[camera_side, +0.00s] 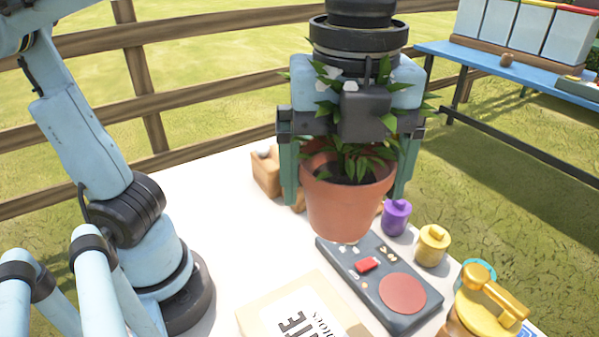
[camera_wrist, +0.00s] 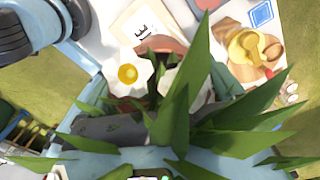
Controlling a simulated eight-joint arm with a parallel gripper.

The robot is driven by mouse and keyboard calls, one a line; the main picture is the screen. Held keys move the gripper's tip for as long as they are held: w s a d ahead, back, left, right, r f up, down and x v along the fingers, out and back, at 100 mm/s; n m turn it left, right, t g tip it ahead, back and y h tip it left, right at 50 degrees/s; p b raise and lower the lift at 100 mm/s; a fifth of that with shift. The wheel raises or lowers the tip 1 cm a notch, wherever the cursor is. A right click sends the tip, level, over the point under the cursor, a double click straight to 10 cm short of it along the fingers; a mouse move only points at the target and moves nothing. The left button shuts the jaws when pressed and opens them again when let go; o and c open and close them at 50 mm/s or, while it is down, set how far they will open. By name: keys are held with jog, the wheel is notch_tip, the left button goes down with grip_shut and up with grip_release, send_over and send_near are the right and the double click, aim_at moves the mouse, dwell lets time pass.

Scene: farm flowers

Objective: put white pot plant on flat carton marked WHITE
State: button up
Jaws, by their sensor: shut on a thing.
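The white pot plant is a terracotta pot (camera_side: 346,205) with green leaves and small white flowers. My gripper (camera_side: 345,185) is shut on the pot, with one green finger on each side. The pot hangs upright above the table, over the far end of a dark panel. In the wrist view, leaves and a white flower with a yellow centre (camera_wrist: 128,74) cover much of the picture. The flat carton (camera_side: 300,312) lies at the table's front edge of the side view, with black letters partly cut off. It also shows in the wrist view (camera_wrist: 130,30), beyond the pot.
The dark panel (camera_side: 392,312) has a red button and red disc. A purple weight (camera_side: 396,217), a yellow weight (camera_side: 432,245) and a yellow object (camera_side: 485,305) stand to the right. A wooden block (camera_side: 266,172) is behind the pot.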

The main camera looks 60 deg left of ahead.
aim_at(323, 210)
jog(key=shift+m, duration=0.9)
jog(key=s+d, duration=0.2)
jog(key=s, duration=0.2)
jog(key=shift+s+d, duration=0.2)
jog(key=shift+d, duration=0.2)
jog(key=shift+w+f, duration=0.15)
jog(key=shift+f, duration=9.4)
jog(key=o, duration=1)
jog(key=shift+f, duration=0.15)
notch_tip(323, 210, up, 12)
jog(key=shift+r, duration=0.2)
